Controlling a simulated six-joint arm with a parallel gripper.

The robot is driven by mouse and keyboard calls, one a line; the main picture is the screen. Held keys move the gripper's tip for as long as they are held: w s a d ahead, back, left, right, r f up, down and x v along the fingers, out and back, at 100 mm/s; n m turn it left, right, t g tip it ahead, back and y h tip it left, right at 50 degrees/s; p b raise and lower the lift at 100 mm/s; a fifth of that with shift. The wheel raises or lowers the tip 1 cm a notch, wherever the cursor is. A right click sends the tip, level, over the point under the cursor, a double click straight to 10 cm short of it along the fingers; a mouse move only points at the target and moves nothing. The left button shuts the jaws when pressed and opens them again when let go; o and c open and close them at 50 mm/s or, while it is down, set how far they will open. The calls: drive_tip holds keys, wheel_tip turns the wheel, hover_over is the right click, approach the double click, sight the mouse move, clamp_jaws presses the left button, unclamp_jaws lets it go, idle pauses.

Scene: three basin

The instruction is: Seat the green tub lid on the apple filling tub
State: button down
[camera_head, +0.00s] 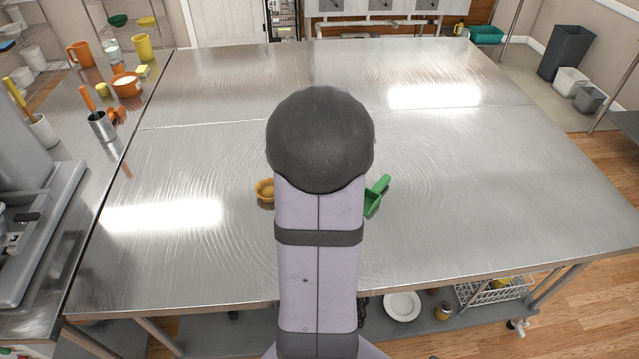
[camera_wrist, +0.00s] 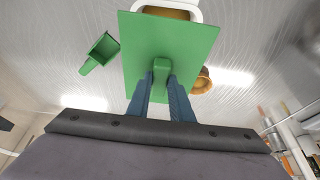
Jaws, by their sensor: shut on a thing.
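The green tub lid (camera_wrist: 194,42) is a flat rectangle with a raised handle in its middle. My gripper (camera_wrist: 162,78) is shut on that handle in the wrist view. Beyond the lid's top edge shows the apple filling tub (camera_wrist: 197,14), with a white rim and brown filling; the lid hides most of it. The lid looks offset from the tub in this view, and I cannot tell whether they touch. In the head view my arm hides the gripper, lid and tub.
A green scoop (camera_head: 376,197) lies right of my arm in the head view, and a small orange bowl (camera_head: 265,190) stands left of it. Both are close to the lid in the wrist view. The steel table (camera_head: 480,190) is otherwise clear.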

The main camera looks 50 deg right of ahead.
idle(0.3)
drive_tip(key=shift+n, duration=0.3)
drive_tip(key=shift+f+b, duration=1.7)
drive_tip(key=shift+f, duration=0.25)
drive_tip(key=shift+f, duration=0.15)
drive_tip(key=shift+f+b, duration=0.65)
drive_tip(key=shift+f+b, duration=0.75)
drive_tip(key=shift+f, duration=0.05)
drive_tip(key=c, duration=1.5)
unclamp_jaws()
drive_tip(key=shift+r, duration=0.1)
